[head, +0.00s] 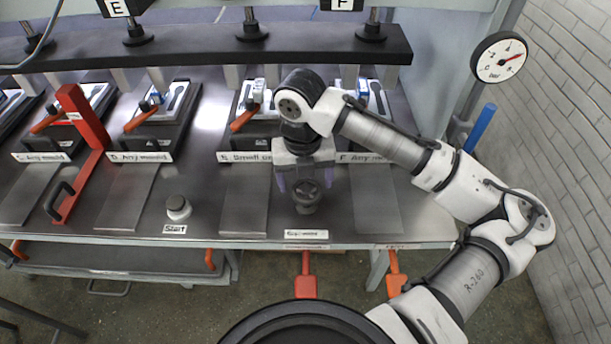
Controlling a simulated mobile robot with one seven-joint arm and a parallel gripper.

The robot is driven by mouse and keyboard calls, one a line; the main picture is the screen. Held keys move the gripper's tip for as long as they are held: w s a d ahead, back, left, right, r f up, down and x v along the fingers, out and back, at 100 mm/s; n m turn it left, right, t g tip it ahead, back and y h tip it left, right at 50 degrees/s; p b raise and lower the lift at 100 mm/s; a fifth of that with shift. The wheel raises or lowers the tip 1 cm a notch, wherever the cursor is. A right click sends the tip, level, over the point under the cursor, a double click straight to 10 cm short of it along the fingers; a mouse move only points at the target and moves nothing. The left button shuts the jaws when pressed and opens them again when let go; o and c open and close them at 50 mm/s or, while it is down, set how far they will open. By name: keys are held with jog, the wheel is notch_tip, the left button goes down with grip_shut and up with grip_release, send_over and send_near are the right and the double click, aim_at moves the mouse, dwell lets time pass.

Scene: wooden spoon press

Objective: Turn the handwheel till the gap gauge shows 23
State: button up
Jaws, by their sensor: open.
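A small dark handwheel (307,196) stands on the front part of the metal bench, behind a white label (306,235) too small to read surely. My gripper (305,186) points down at the handwheel, its two fingers apart on either side of it. I cannot tell whether the fingers touch the wheel. I cannot make out a gap gauge with a readable number. A round dial with a red needle (499,57) is at the upper right and looks marked "bar".
A Start button (178,207) sits left of the handwheel. Moulds with orange handles line the bench under a dark beam (200,43). A red bar (83,117) stands at the left. A blue handle (481,126) and a brick wall (575,120) are at the right.

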jog(key=shift+c, duration=0.2)
jog(key=c, duration=0.8)
jog(key=shift+c, duration=0.2)
jog(key=shift+m, duration=0.4)
jog(key=m, duration=0.4)
jog(key=shift+d+p, duration=0.3)
jog(key=m, duration=0.2)
jog(key=m+p, duration=0.1)
jog(key=shift+d+r+m, duration=0.15)
jog(key=shift+d+m, duration=0.1)
jog(key=shift+m, duration=0.05)
jog(key=m, duration=0.1)
jog(key=m+p, duration=0.1)
jog(key=m, duration=0.2)
jog(key=shift+s+d+p, duration=0.25)
jog(key=shift+p, duration=0.1)
jog(key=shift+s+d+m+p, duration=0.15)
jog(key=shift+m+p, duration=0.3)
jog(key=shift+m, duration=1.25)
